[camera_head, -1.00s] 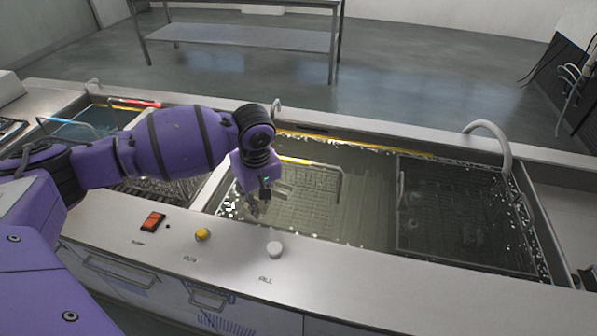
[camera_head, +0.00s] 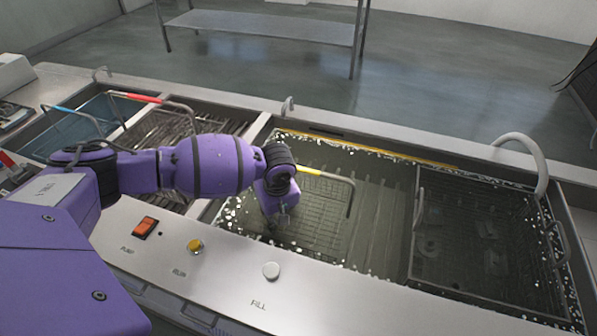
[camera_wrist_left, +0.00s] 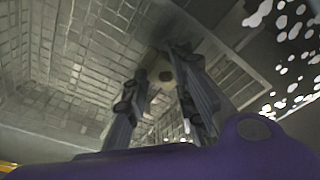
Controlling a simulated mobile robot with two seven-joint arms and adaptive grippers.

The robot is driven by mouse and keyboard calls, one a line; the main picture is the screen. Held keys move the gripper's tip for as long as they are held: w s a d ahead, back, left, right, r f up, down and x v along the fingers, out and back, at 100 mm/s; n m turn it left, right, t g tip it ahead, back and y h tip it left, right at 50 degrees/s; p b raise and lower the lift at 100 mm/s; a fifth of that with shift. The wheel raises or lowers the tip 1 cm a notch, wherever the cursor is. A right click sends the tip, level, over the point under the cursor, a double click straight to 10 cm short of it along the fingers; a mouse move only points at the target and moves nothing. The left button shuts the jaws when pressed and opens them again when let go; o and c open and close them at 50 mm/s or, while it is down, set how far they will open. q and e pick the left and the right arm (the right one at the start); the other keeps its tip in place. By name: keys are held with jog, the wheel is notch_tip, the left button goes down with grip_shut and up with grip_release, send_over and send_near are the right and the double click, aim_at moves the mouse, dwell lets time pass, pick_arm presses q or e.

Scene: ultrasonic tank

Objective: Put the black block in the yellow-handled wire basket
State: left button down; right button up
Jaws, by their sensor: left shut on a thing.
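The yellow-handled wire basket (camera_head: 322,212) sits in the water of the large tank, its handle (camera_head: 325,174) raised along the far side. My left gripper (camera_head: 277,222) points down at the left part of this basket, its fingertips low and hard to make out in the head view. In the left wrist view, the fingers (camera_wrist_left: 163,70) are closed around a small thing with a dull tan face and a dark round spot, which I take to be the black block. The basket's mesh (camera_wrist_left: 85,70) surrounds it there. Whether the block touches the mesh is unclear. My right gripper is out of view.
A dark wire basket (camera_head: 480,190) stands in the tank's right part. Baskets with a red handle (camera_head: 135,97) and a blue handle (camera_head: 62,109) are at the left. The front panel has an orange switch (camera_head: 145,227) and a yellow knob (camera_head: 195,246).

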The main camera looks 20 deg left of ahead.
aim_at(280, 228)
pick_arm(q)
jog(key=shift+f, duration=0.55)
notch_tip(280, 228, down, 4)
jog(key=shift+f+b, duration=0.1)
jog(key=shift+b, duration=0.25)
jog(key=c, duration=1.5)
grip_release()
jog(key=shift+o, duration=0.2)
notch_tip(280, 228, up, 12)
jog(key=s+d+p, duration=0.1)
jog(key=p, duration=0.1)
jog(key=shift+d, duration=0.15)
